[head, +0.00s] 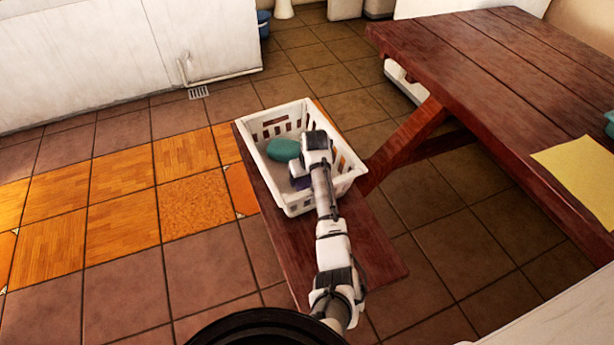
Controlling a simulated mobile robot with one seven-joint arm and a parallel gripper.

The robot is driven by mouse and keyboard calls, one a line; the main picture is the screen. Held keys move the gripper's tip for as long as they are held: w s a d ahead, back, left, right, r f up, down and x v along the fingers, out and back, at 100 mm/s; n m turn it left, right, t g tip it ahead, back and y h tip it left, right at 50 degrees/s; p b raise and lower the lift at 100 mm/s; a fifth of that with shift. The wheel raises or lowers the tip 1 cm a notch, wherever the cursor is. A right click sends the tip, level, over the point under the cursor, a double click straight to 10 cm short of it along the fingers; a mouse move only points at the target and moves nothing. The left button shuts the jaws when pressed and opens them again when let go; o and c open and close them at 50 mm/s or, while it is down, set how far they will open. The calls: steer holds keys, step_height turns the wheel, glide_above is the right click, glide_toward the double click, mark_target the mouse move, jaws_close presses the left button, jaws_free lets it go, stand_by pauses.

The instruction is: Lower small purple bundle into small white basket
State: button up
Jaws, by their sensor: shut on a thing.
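The small white basket (328,191) stands on the wooden bench, with slotted walls and an open top. My arm reaches over its near side, and my gripper (300,180) is at the basket's opening, pointing down. A small patch of the purple bundle (303,184) shows just under my gripper, which is shut on it. Most of the bundle is hidden by my gripper and arm. I cannot tell whether the bundle touches the basket floor. A teal rounded item (283,150) lies in the far left part of the basket, beside my gripper.
The basket rests on a dark red wooden bench (375,255) attached to a large picnic table (480,60) at right. A yellow sheet (580,175) lies on the table. A white wall (120,50) is at the far left. Tiled floor left of the bench is clear.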

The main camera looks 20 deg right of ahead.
steer(key=o, duration=1.1)
